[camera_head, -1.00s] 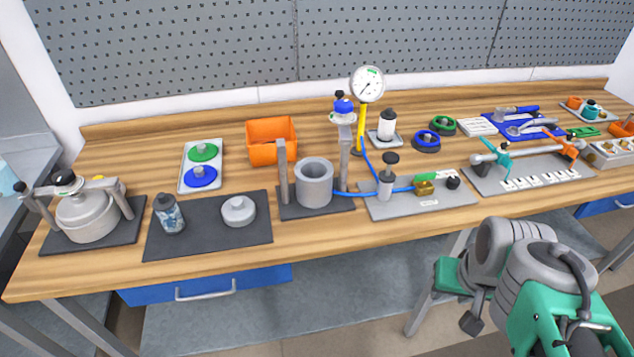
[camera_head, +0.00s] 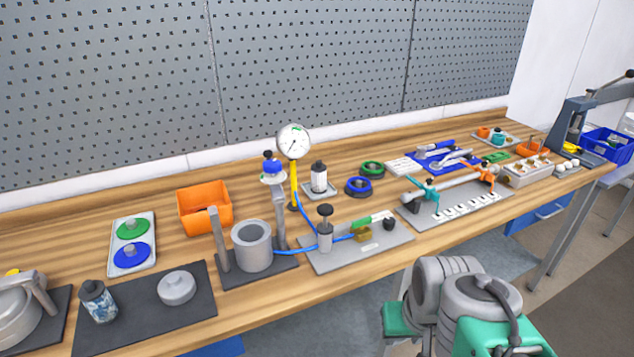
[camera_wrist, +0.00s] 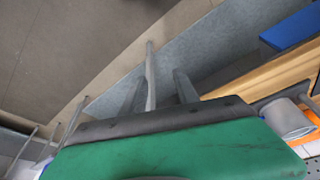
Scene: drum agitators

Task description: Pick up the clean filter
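No label marks out a clean filter, so I cannot tell for sure which piece it is. A pale tray (camera_head: 118,271) at the left holds a green disc (camera_head: 132,228) and a blue disc (camera_head: 131,255), each with a raised knob. A round grey lidded piece (camera_head: 176,288) lies on a dark mat (camera_head: 144,333), beside a patterned canister (camera_head: 98,301). My arm is at the lower right, in front of the bench and away from these pieces.
An orange bin (camera_head: 205,209), a grey cylinder (camera_head: 252,246) between posts, and a pressure gauge (camera_head: 294,141) stand mid-bench. Clamps on a grey plate (camera_head: 455,203) lie farther right. A pegboard (camera_head: 310,70) rises behind. The floor before the bench is open at right.

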